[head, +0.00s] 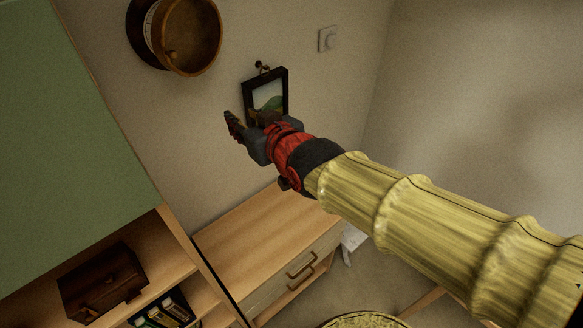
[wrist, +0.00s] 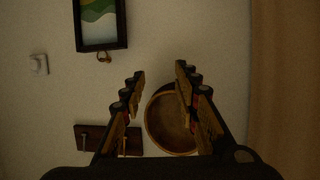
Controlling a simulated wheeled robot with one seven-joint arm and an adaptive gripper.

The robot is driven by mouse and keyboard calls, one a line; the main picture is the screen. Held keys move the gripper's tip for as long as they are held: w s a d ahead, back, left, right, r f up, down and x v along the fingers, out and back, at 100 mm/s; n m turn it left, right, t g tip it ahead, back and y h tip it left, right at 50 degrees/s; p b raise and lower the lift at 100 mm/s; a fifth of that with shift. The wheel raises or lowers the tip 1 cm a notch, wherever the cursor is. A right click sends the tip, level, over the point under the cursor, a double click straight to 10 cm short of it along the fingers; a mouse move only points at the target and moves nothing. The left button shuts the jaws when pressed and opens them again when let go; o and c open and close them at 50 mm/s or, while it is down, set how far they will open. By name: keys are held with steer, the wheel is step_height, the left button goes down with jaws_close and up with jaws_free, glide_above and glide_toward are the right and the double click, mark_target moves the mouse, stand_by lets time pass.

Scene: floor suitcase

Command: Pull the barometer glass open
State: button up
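The barometer (head: 206,38) is a round wooden piece on the wall at the upper left of the head view. Its front ring faces right, with a small knob (head: 171,55) low on it and a pale strip of dial behind its left edge. I cannot tell how far the glass stands from the case. In the wrist view the barometer (wrist: 165,122) is a brown round shape partly hidden by the right finger. My gripper (head: 248,119) is open and empty, below and right of the barometer, apart from it. Its spread fingers also show in the wrist view (wrist: 160,72).
A framed picture (head: 270,93) hangs close behind my gripper. A wall switch (head: 327,39) is farther right. A wooden drawer cabinet (head: 262,235) stands below. A green-sided shelf unit (head: 70,130) with a box (head: 103,283) and books fills the left. A dark wooden wall plate (wrist: 95,137) shows in the wrist view.

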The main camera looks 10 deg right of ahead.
steer(key=s+d+f+m+g+h+b, duration=0.1)
steer(key=s+d+f+g+h+b, duration=0.1)
steer(key=s+d+f+b, duration=0.3)
steer(key=d+f, duration=0.4)
steer(key=shift+s+f+h, duration=0.2)
steer(key=shift+s+h, duration=0.05)
steer(key=shift+h, duration=0.05)
steer(key=shift+c, duration=1.3)
